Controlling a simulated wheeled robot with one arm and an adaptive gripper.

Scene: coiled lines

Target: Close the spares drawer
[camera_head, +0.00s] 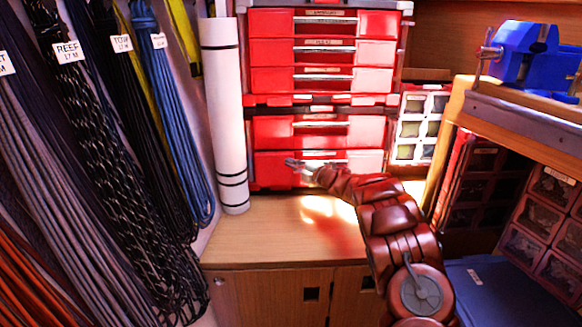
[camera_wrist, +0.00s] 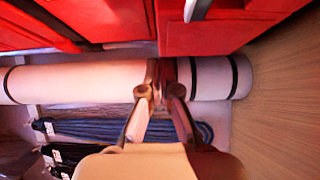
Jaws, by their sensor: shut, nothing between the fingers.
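A red cabinet of stacked drawers (camera_head: 320,80) stands on a wooden counter; its labels are too small to read, so I cannot tell which is the spares drawer. The bottom drawer (camera_head: 268,170) has a pale handle. It also shows at upper right in the wrist view (camera_wrist: 215,35), where it seems to stand out slightly past the drawer above (camera_wrist: 110,18). My gripper (camera_head: 290,162) is shut and empty in front of the bottom drawer's left half. In the wrist view, its fingertips (camera_wrist: 167,66) lie below the red fronts; I cannot tell whether they touch. My arm hides part of the drawer's lower right.
A white roll with black bands (camera_head: 222,110) stands upright just left of the cabinet. Coiled ropes (camera_head: 110,130) hang at left. A small-parts organiser (camera_head: 420,125) and a bench with a blue vise (camera_head: 530,50) are at right. The wooden counter (camera_head: 265,240) in front is clear.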

